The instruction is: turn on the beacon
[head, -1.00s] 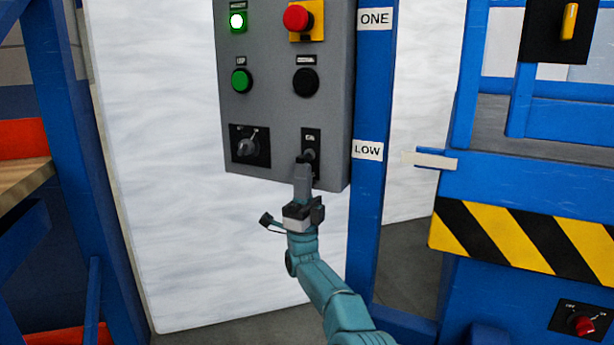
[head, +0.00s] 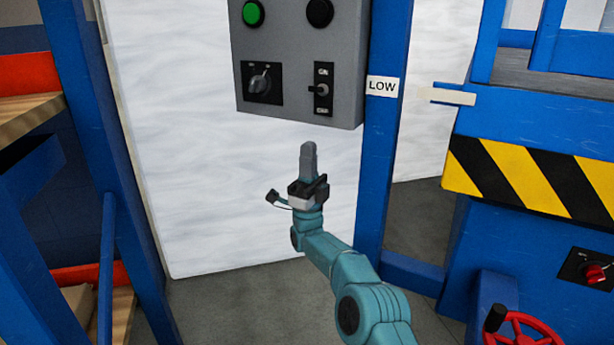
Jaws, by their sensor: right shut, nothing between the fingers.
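A grey control panel (head: 300,55) hangs at the top of the head view. At its lower right is a toggle switch (head: 321,89) on a black plate; I cannot tell for sure which way its lever is set. To its left is a rotary knob (head: 260,84) on a black plate. No beacon can be made out, and the small labels are too blurred to read surely. My right gripper (head: 308,148) is shut and empty, pointing up, below the panel's bottom edge and apart from the switch. My left gripper is not in view.
A green button (head: 253,13) and a black button (head: 319,12) sit higher on the panel. A blue post with a LOW label (head: 382,86) stands right of it. Farther right are a striped barrier (head: 530,175), a red knob (head: 594,274) and a red handwheel (head: 535,330).

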